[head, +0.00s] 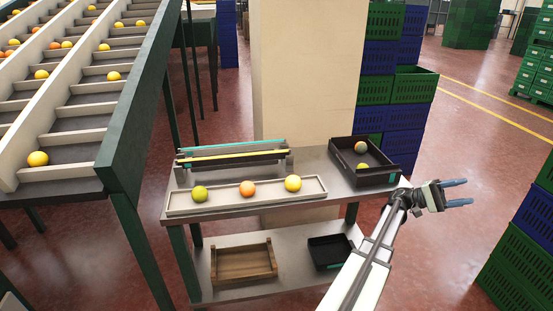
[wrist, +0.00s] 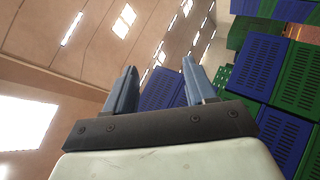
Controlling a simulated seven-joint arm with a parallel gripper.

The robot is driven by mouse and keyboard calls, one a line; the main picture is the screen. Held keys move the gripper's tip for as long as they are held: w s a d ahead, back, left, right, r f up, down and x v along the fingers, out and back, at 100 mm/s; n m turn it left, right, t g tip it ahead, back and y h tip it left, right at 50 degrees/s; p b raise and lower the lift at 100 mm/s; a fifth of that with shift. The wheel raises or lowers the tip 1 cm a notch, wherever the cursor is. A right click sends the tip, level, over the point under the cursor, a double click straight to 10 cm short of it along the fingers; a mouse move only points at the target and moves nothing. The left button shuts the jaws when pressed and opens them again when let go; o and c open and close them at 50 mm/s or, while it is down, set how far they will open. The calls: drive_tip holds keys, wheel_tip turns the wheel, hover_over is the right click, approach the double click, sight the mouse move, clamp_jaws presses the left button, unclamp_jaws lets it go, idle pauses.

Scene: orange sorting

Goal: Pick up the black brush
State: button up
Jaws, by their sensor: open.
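Long, thin bars with dark, teal and yellow parts lie across a low rack (head: 284,166) at the back of the table. One is a dark bar with a yellow strip (head: 233,155); a teal strip (head: 235,144) runs behind it. I cannot tell for certain which of these is the black brush; no bristles can be made out. My gripper (head: 468,192) is open and empty, in the air right of the table and well away from the rack. In the wrist view its two fingers (wrist: 158,68) stand apart, pointing toward the ceiling and stacked crates.
A long pale tray (head: 235,204) with three fruits lies in front of the rack. A dark tray (head: 378,179) with two fruits is at the table's right. A pillar (head: 305,70) stands behind. A sloped conveyor (head: 128,130) is left, crates (head: 510,265) are right.

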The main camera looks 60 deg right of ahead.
drive_tip(key=w+d+r+n+t+h, duration=0.2)
drive_tip(key=w+n+t, duration=0.45)
drive_tip(key=w, duration=1.05)
drive_tip(key=w+d+n+t+h, duration=0.25)
drive_tip(key=w+n+t, duration=0.45)
drive_tip(key=w, duration=0.9)
drive_tip(key=w+a+r+n+t+y, duration=0.1)
drive_tip(key=w+a+r+n+t, duration=0.25)
drive_tip(key=w+a, duration=0.65)
drive_tip(key=w+a+r+n+t, duration=0.2)
drive_tip(key=w+a+n+t, duration=0.25)
drive_tip(key=w, duration=1.05)
drive_tip(key=w+a+r+n+t+y, duration=0.1)
drive_tip(key=w+a+r+n+t, duration=0.35)
drive_tip(key=w, duration=0.85)
drive_tip(key=g, duration=0.1)
hover_over(246, 155)
drive_tip(key=f, duration=0.9)
drive_tip(key=shift+w+a, duration=0.1)
drive_tip(key=shift+a, duration=0.25)
drive_tip(key=shift+d+f, duration=0.2)
drive_tip(key=shift+f, duration=1.3)
drive_tip(key=shift+d+f, duration=0.15)
drive_tip(key=shift+f, duration=1.3)
